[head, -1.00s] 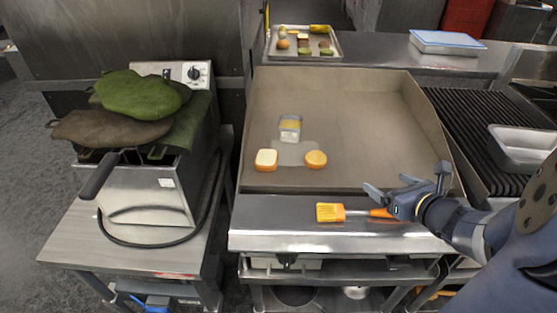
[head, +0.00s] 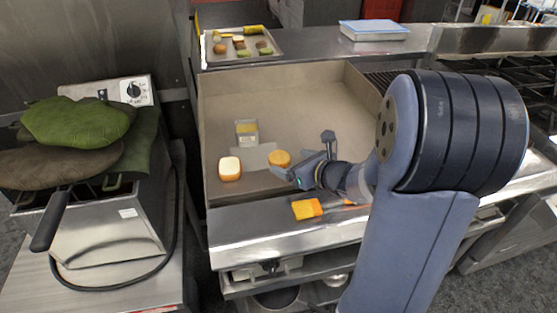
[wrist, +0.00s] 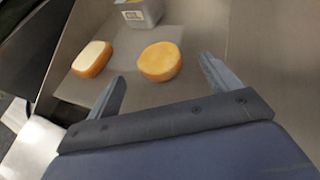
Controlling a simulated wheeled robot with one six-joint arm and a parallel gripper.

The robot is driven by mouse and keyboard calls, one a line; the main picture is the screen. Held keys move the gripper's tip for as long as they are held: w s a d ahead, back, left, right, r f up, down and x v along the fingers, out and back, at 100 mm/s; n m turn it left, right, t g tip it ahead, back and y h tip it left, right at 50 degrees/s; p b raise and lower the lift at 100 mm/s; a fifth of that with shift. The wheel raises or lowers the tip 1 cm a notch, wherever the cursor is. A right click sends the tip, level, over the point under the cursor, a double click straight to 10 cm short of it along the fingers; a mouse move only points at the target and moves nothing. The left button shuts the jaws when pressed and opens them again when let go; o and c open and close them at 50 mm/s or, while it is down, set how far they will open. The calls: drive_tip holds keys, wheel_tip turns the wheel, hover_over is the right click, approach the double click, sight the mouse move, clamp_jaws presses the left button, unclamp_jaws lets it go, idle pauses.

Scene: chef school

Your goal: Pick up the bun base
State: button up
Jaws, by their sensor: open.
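Two pieces of bread lie on the flat griddle. One is a round, orange-brown bun piece (head: 279,158); the other is a squarer piece with a pale top (head: 229,169), to its left. I cannot tell for sure which is the bun base. My gripper (head: 305,160) is open and empty at the front of the griddle, just right of the round piece. In the wrist view the round piece (wrist: 160,62) lies ahead, roughly between the open fingers (wrist: 163,85) and beyond their tips. The pale-topped piece (wrist: 92,58) is left of the left finger.
A small container (head: 246,132) stands on the griddle behind the bread. An orange brush (head: 306,208) lies on the front ledge. A tray of food (head: 240,48) sits behind. The griddle (head: 300,90) has raised walls; a fryer with green mitts (head: 78,121) stands left.

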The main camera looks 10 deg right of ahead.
sight(283, 159)
drive_tip(key=x, duration=0.4)
drive_tip(key=shift+w+a+f, duration=0.2)
drive_tip(key=shift+w, duration=0.05)
drive_tip(key=shift+c, duration=0.4)
drive_tip(key=c, duration=1)
drive_tip(key=shift+r, duration=0.1)
wheel_tip(283, 159, up, 10)
drive_tip(key=p, duration=0.2)
drive_tip(key=shift+p, duration=0.4)
